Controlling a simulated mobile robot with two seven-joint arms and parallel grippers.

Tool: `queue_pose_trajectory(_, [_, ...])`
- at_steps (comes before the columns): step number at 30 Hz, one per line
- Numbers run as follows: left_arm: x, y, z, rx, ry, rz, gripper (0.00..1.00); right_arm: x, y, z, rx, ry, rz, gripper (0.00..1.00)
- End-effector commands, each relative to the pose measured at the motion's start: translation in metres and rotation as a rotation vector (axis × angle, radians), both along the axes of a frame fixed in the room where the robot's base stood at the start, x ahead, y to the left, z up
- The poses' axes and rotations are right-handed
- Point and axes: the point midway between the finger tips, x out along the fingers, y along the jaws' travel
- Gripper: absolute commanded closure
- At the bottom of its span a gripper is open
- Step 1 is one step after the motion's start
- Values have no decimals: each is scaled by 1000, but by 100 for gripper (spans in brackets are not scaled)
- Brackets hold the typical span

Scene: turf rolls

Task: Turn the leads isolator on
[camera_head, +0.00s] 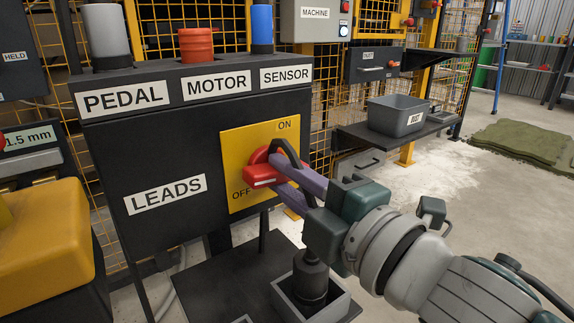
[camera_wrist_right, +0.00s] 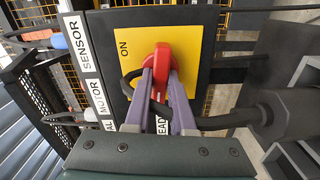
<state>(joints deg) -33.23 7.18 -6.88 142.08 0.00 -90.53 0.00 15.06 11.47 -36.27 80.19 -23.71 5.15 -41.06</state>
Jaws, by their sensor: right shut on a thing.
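The leads isolator is a red rotary handle (camera_head: 258,174) on a yellow plate (camera_head: 237,143) marked ON at the top and OFF at the lower left. The plate is on a dark panel (camera_head: 150,150) labelled LEADS. The handle lies roughly crosswise, its pale mark towards the OFF side; it also shows in the right wrist view (camera_wrist_right: 162,60). My right gripper (camera_head: 279,172) is shut on the handle, its purple fingers on either side. A black loop (camera_head: 291,150) passes around the fingers and handle; its exact path is partly hidden. My left gripper is not in view.
A black cylinder (camera_head: 311,277) stands in a small grey box (camera_head: 340,304) below the plate. Grey, red and blue plugs sit on the panel top. A grey bin (camera_head: 396,116) stands on a shelf at the right. A yellow case (camera_head: 50,250) is at the left.

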Motion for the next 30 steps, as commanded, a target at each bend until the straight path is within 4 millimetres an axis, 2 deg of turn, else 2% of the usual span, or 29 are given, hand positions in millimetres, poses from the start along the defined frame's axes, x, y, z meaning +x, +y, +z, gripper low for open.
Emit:
queue_pose_trajectory(12, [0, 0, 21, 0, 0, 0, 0, 0, 0, 3, 301, 219, 0, 100])
queue_pose_trajectory(30, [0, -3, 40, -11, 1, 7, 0, 0, 0, 2, 761, 553, 0, 100])
